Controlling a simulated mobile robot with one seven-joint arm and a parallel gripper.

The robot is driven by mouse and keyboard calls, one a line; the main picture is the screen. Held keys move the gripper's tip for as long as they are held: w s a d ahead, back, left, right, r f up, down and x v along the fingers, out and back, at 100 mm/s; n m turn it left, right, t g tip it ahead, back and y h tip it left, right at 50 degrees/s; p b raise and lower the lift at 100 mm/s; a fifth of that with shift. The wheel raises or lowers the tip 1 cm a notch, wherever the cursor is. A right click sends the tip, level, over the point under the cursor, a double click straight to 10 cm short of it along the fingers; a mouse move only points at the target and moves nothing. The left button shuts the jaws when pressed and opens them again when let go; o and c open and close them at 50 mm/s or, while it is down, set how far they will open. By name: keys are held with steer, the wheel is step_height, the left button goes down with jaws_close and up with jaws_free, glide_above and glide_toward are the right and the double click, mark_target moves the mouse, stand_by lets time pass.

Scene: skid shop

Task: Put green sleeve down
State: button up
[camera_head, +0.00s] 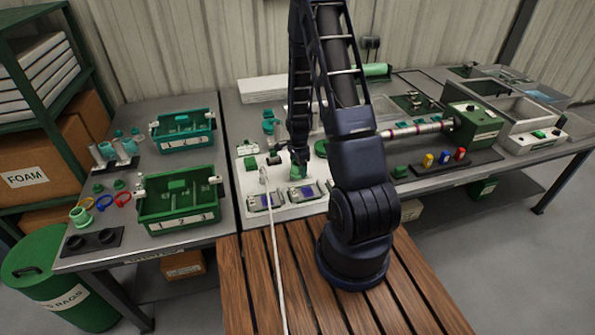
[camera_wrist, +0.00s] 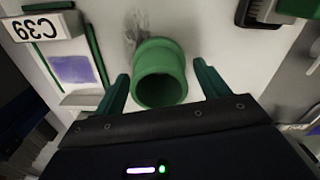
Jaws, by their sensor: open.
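The green sleeve (camera_wrist: 160,75) stands on a white board, its round open end toward the camera in the wrist view. My gripper (camera_wrist: 160,88) is open, with one green finger on each side of the sleeve and a visible gap on both sides. In the head view the sleeve (camera_head: 297,171) shows as a small green shape below my gripper (camera_head: 299,157), partly hidden by it. The white board (camera_head: 287,211) lies on the bench.
Two green trays (camera_head: 180,221) stand on the left bench. A horizontal shaft (camera_head: 413,131) and coloured pieces (camera_head: 443,158) are to the right. A pale cable (camera_head: 273,245) runs forward.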

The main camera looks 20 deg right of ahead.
steer(key=c, duration=0.9)
steer(key=shift+o, duration=0.2)
steer(key=shift+r, duration=0.1)
step_height(320, 180, up, 19)
steer(key=w+r+n, duration=0.2)
steer(key=w+n, duration=0.9)
steer(key=w, duration=1.1)
steer(key=shift+d+n, duration=0.35)
steer(key=shift+n, duration=0.45)
steer(key=s+f, duration=0.2)
steer(key=s, duration=0.1)
steer(key=s+f, duration=0.3)
steer(key=s+a+f, duration=0.1)
steer(key=s+f, duration=0.1)
steer(key=s, duration=0.1)
steer(key=shift+s+a+f, duration=0.1)
steer(key=shift+s+f, duration=0.05)
steer(key=shift+f, duration=0.2)
steer(key=c, duration=0.3)
steer(key=shift+n, duration=0.4)
steer(key=s+f, duration=0.2)
steer(key=s, duration=0.1)
steer(key=s+f, duration=0.2)
steer(key=s, duration=0.2)
steer(key=s+a+f, duration=0.1)
steer(key=s+f, duration=0.1)
steer(key=s, duration=0.2)
steer(key=shift+d+f, duration=0.1)
steer(key=shift+f, duration=3.25)
steer(key=shift+c, duration=0.2)
